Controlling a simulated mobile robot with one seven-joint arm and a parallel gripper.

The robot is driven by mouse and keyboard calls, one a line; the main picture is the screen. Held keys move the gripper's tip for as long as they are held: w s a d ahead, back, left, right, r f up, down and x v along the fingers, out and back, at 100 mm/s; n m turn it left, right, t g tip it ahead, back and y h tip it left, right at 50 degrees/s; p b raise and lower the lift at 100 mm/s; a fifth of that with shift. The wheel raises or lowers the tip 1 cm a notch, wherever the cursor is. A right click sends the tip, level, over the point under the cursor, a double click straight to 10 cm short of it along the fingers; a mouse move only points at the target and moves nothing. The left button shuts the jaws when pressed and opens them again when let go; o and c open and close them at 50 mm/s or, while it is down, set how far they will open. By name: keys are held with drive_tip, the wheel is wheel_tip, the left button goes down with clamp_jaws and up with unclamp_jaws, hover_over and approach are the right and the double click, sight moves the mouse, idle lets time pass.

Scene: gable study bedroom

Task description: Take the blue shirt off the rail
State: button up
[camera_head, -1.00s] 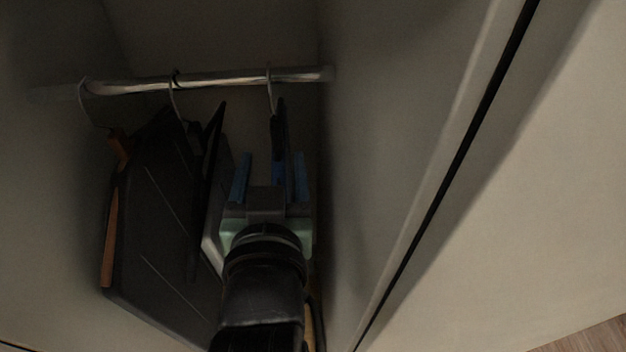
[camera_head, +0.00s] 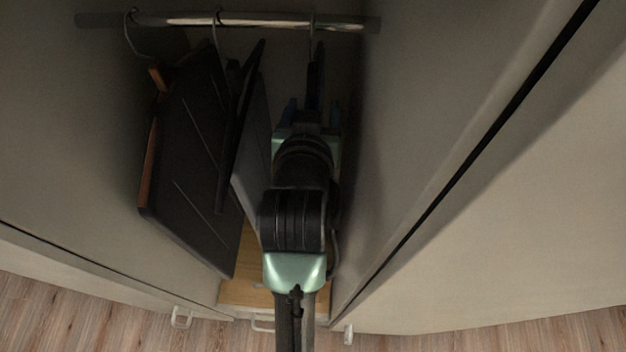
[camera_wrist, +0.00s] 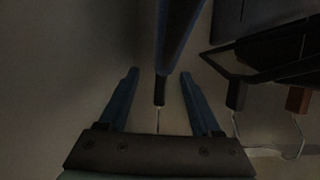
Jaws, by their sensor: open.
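The blue shirt (camera_head: 317,80) hangs edge-on at the right end of the rail (camera_head: 265,19) in the head view and looks almost black there. In the wrist view the shirt (camera_wrist: 177,35) is a narrow blue strip, with its hanger's dark neck and thin hook below it. My gripper (camera_head: 313,104) is open, one blue finger on each side of the shirt's narrow edge. In the wrist view my gripper (camera_wrist: 159,73) has the hanger's neck between its fingers, with a gap on both sides. My wrist hides the shirt's lower part.
Dark hanging garments (camera_head: 185,145) and a grey one (camera_head: 255,150) are close on the left, with a brown hanger part (camera_head: 150,155) at their outer edge. The wardrobe's side wall (camera_head: 400,130) is close on the right. A wooden wardrobe base (camera_head: 240,290) shows below.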

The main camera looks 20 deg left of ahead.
sight(312, 98)
drive_tip(key=x, duration=0.1)
drive_tip(key=p+x, duration=0.2)
drive_tip(key=x, duration=0.1)
drive_tip(key=shift+a+r, duration=0.2)
drive_tip(key=shift+a, duration=0.05)
drive_tip(key=shift+w+f, duration=0.3)
drive_tip(key=shift+w, duration=0.15)
drive_tip(key=shift+c, duration=0.2)
clamp_jaws()
drive_tip(key=shift+r, duration=0.1)
idle(0.6)
